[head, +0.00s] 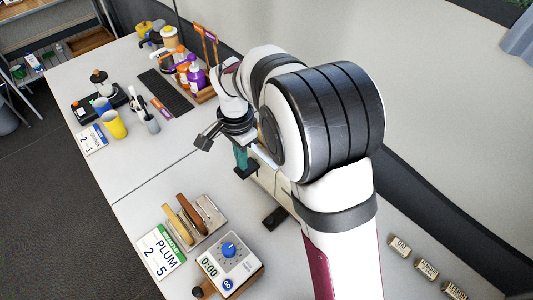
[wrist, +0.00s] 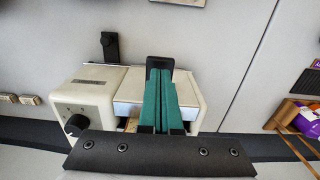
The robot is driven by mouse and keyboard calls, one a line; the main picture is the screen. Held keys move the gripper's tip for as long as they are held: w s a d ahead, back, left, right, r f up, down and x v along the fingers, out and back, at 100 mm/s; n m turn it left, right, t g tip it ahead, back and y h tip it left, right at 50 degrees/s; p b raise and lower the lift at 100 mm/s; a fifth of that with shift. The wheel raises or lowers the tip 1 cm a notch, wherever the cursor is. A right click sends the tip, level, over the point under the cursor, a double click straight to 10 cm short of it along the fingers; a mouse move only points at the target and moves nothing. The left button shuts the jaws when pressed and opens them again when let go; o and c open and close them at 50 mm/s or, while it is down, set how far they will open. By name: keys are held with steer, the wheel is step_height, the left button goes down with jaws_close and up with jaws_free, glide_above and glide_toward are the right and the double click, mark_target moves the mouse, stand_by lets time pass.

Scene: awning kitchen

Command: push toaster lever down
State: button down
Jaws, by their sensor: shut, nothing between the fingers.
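The cream toaster (wrist: 85,95) fills the middle of the wrist view, with a black dial on its left part. In the head view the toaster (head: 268,182) is mostly hidden behind my arm. A black lever-like piece (wrist: 110,47) juts from its edge; it also shows in the head view (head: 275,218). My gripper (wrist: 159,78) is shut and empty, its green fingers reaching over the toaster's right part. In the head view my gripper (head: 241,164) points down beside the toaster. A second black piece (wrist: 159,62) is at the fingertips; I cannot tell whether they touch it.
A white timer box with a blue dial (head: 229,250), a wooden-handled item (head: 187,220) and a PLUM card (head: 160,252) lie near the front. Cups (head: 114,125), a dark keyboard-like tray (head: 167,92) and bottles (head: 196,76) stand farther back.

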mark_target(243, 173)
steer(key=shift+f, duration=3)
steer(key=shift+r, duration=4.75)
